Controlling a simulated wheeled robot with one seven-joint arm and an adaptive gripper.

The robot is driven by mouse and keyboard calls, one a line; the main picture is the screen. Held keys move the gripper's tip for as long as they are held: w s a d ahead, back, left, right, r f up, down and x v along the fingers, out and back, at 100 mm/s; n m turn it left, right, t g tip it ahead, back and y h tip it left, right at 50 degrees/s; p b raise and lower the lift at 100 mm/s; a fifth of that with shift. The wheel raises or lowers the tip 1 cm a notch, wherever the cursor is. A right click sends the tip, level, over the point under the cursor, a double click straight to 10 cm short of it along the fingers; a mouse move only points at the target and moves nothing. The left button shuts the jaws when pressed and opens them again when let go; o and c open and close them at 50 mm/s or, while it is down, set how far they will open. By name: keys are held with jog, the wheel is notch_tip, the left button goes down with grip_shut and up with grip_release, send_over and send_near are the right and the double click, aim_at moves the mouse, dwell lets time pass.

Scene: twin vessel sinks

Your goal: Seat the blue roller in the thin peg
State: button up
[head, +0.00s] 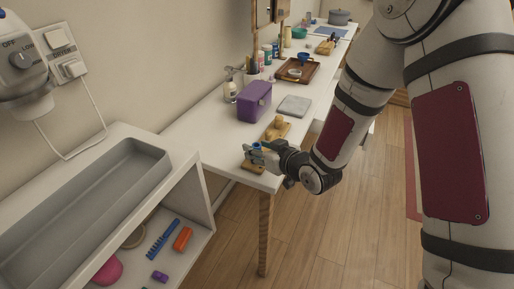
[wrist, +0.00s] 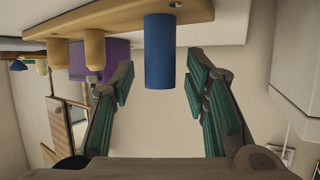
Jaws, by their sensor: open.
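The blue roller (wrist: 159,52) stands on the rounded end of a wooden peg board (wrist: 120,19) in the wrist view, which shows the scene upside down. Any peg inside the roller is hidden, so I cannot tell whether it is around the thin peg. Two bare wooden pegs, one nearer (wrist: 94,50) and one farther (wrist: 60,53), stand beside it. My gripper (wrist: 158,82) is open, its fingers apart on either side of the roller's free end, with gaps visible. In the head view my gripper (head: 258,153) is over the board's near end (head: 253,168), partly hiding it.
A purple box (head: 254,101), a grey slab (head: 294,105) and a brown tray (head: 297,71) stand farther back on the white table. A grey trough (head: 85,210) is at the left; open floor lies right.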

jog(key=v, duration=0.6)
jog(key=shift+s+d, duration=0.1)
jog(key=shift+s, duration=0.05)
jog(key=shift+r, duration=0.1)
